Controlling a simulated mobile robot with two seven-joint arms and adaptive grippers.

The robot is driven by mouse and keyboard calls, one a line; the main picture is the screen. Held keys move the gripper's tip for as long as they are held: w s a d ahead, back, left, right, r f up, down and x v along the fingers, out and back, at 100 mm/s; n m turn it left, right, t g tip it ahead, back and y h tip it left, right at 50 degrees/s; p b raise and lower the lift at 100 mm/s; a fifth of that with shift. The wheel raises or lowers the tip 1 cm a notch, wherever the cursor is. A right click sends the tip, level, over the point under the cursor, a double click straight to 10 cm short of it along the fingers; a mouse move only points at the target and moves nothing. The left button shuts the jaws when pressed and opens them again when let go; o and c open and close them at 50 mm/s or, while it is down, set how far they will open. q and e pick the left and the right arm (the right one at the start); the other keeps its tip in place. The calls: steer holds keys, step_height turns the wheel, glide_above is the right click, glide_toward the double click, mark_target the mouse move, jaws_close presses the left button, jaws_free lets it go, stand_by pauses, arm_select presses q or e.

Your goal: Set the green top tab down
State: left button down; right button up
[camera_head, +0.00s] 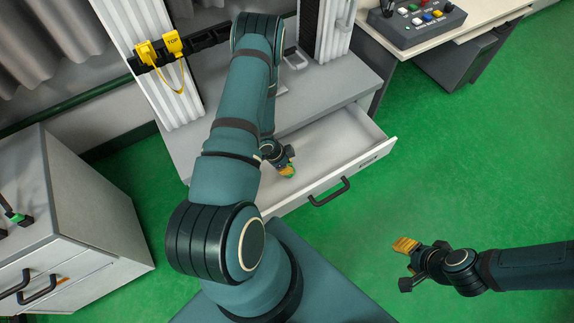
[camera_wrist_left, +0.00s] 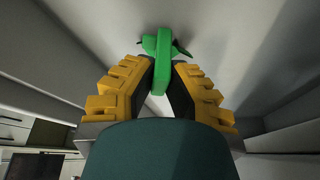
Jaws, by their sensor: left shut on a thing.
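The green top tab (camera_wrist_left: 162,62) is between the yellow-padded fingers of my left gripper (camera_wrist_left: 158,85) in the left wrist view. My left gripper is shut on it. In the head view the left gripper (camera_head: 288,170) is low inside the open drawer (camera_head: 328,150), and a small bit of the green tab (camera_head: 291,167) shows at its fingertips. The pale drawer floor is close behind the tab. I cannot tell whether the tab touches it. My right gripper (camera_head: 405,248) is over the green floor at the right, apart from everything; its finger gap is not clear.
Yellow tabs, one marked TOP (camera_head: 173,42), hang on a black rail at the back left. The drawer's front has a black handle (camera_head: 329,192). A grey cabinet (camera_head: 70,215) stands at the left. A button box (camera_head: 415,18) sits on a table at the back right.

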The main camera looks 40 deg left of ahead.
arm_select(q)
steer(key=shift+f, duration=0.25)
steer(key=c, duration=1.1)
jaws_free()
steer(key=shift+r, duration=0.1)
steer(key=shift+r, duration=0.25)
steer(key=p+v, duration=0.3)
steer(key=v, duration=0.8)
steer(key=shift+s+a+r, duration=0.1)
steer(key=shift+a+r, duration=0.05)
steer(key=shift+r, duration=0.25)
steer(key=w+d+r+n, duration=0.1)
steer(key=w+d+n, duration=0.1)
steer(key=d, duration=0.5)
steer(key=w+d+r+n, duration=0.2)
steer(key=d, duration=0.4)
steer(key=s+d+r+n, duration=0.1)
steer(key=s+d, duration=0.1)
steer(key=d, duration=0.3)
steer(key=s+d+r+n+g, duration=0.1)
steer(key=s+d+r+n, duration=0.1)
steer(key=d, duration=0.3)
steer(key=s+d+r+n+g+h, duration=0.1)
steer(key=d+n, duration=0.1)
steer(key=d, duration=0.3)
steer(key=shift+s+d+r, duration=0.3)
steer(key=shift+s+r, duration=0.1)
